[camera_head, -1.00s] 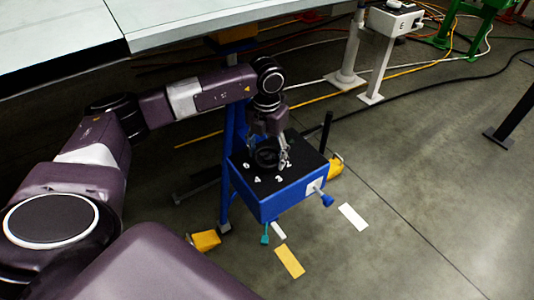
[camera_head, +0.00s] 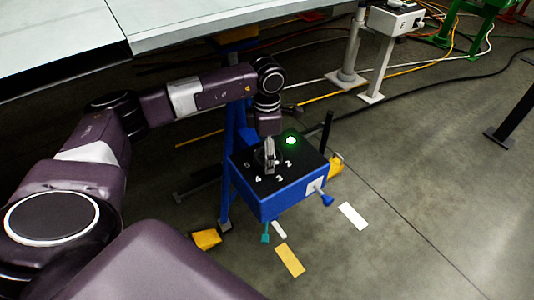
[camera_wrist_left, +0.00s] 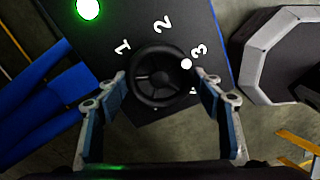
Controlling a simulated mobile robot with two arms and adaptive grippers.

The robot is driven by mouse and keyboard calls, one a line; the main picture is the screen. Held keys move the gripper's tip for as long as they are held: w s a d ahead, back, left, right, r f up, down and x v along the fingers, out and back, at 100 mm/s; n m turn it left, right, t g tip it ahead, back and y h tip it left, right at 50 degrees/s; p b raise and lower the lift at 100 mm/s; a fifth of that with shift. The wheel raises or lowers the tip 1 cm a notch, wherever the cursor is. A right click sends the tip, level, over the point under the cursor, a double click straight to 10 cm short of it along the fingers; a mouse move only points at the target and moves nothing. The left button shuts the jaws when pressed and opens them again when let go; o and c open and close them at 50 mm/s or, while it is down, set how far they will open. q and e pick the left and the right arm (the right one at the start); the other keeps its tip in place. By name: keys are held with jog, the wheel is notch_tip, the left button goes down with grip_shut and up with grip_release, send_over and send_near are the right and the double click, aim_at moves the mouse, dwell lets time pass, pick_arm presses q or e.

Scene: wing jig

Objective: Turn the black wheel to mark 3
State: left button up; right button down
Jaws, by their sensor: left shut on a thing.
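The black wheel (camera_wrist_left: 152,88) sits on the black top of a blue box (camera_head: 268,205), with white numbers around it. In the wrist view a white dot (camera_wrist_left: 186,63) on its rim points at mark 3 (camera_wrist_left: 199,50). Marks 1 (camera_wrist_left: 123,46) and 2 (camera_wrist_left: 162,24) show further round. My left gripper (camera_head: 270,157) is above the box with its fingers on either side of the wheel, shut on it; it also shows in the wrist view (camera_wrist_left: 162,80). In the head view it hides much of the wheel. My right gripper is not in view.
A green lamp (camera_head: 291,140) glows on the panel behind the wheel. A black post (camera_head: 326,132) rises at the box's right corner. A pale work surface (camera_head: 190,22) lies at the upper left. Cables cross the floor behind; the floor at the right is mostly clear.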

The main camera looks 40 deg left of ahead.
pick_arm(q)
jog(key=shift+m, duration=0.7)
jog(key=o, duration=1.2)
jog(key=shift+c, duration=0.2)
jog(key=shift+r, duration=0.1)
notch_tip(320, 180, up, 7)
jog(key=shift+r, duration=0.2)
